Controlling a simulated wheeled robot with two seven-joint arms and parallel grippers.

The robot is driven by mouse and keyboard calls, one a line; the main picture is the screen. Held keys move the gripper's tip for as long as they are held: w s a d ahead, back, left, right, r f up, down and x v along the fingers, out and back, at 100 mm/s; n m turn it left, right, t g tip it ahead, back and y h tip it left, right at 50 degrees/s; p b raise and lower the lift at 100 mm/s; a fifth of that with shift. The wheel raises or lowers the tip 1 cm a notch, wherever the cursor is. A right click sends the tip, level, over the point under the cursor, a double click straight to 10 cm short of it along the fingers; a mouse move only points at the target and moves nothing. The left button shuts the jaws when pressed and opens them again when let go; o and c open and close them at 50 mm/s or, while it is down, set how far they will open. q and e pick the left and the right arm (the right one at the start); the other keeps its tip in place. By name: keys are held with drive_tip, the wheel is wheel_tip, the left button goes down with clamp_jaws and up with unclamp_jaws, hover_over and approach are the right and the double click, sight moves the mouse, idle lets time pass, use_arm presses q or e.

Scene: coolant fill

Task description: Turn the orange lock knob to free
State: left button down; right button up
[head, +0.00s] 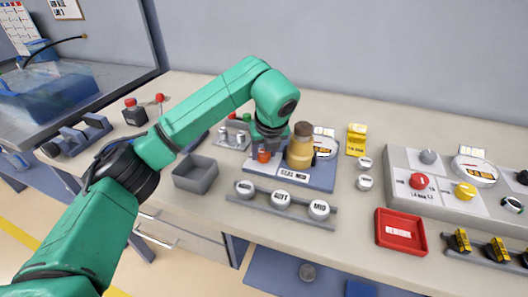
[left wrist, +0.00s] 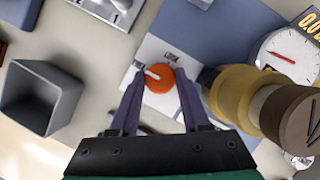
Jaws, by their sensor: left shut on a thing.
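The orange lock knob (head: 263,156) sits on a white plate at the left part of the blue-grey unit (head: 318,181). It also shows in the left wrist view (left wrist: 162,80), with a white mark at its left side. My right gripper is not in view.
A brown-capped amber cylinder (head: 301,147) stands close right of my left gripper. A dial gauge (left wrist: 291,58) is beyond it. An open grey bin (head: 196,174) is to the left. A rail of white knobs (head: 285,205) lies in front. A red tray (head: 401,231) and control panel (head: 440,205) are to the right.

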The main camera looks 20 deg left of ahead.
use_arm(q)
drive_tip(key=shift+r, duration=0.1)
drive_tip(key=shift+c, duration=1.9)
unclamp_jaws()
drive_tip(key=v, duration=0.5)
drive_tip(key=shift+s+d+r+b, duration=0.1)
drive_tip(key=shift+d+r+b, duration=0.05)
drive_tip(key=shift+r+b, duration=0.25)
drive_tip(key=p+v, duration=0.1)
drive_tip(key=v, duration=0.7)
drive_tip(key=shift+r+p, duration=0.2)
drive_tip(key=shift+p, duration=0.15)
drive_tip(key=shift+s+d, duration=0.1)
drive_tip(key=shift+s, duration=0.05)
